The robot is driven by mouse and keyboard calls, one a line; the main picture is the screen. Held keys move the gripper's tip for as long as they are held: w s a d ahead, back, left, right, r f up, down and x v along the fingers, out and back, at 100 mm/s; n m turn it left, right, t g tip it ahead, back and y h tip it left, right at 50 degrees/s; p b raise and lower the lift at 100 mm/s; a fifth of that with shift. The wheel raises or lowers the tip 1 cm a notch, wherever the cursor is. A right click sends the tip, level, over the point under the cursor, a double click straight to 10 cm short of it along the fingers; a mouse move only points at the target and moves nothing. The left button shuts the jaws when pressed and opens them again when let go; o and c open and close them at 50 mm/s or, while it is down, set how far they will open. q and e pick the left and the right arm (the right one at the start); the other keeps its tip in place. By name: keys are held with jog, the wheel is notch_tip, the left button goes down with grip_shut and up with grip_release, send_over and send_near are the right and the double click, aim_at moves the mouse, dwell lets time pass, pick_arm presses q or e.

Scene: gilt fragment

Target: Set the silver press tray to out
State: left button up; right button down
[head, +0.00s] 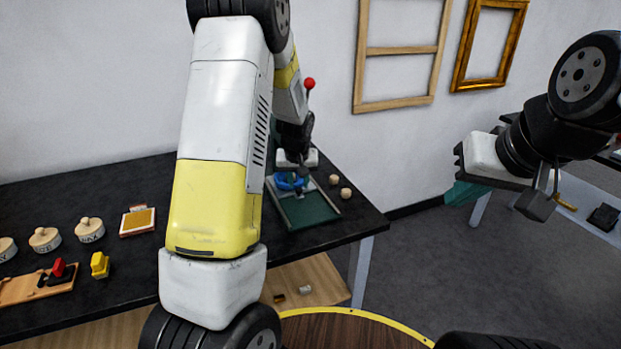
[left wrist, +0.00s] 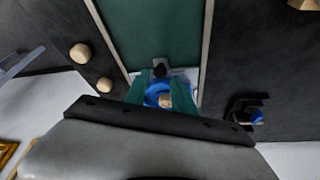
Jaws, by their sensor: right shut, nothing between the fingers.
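The silver press tray (head: 318,209) has a green bed between silver rails and lies at the table's right end. It also shows in the left wrist view (left wrist: 150,35), running away from my gripper. A grey tab with a black knob (left wrist: 160,70) sits at its near end there. My left gripper (left wrist: 160,90) has its teal fingers apart, over a blue round part (left wrist: 155,97) with a pale knob between them. Whether they touch it is unclear. In the head view my arm partly hides the press behind the blue part (head: 290,181). My right gripper (head: 463,193) is shut and empty, off the table's right side.
Two wooden knobs (head: 340,187) lie right of the tray. A red-ball lever (head: 309,84) rises behind. Lidded pots (head: 89,229), a gold pad (head: 138,220), a yellow block (head: 100,265) and a wooden board (head: 22,289) stand at left. A round table (head: 350,330) is in front.

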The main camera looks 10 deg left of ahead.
aim_at(299, 189)
pick_arm(q)
jog(key=shift+x, duration=1.5)
grip_shut()
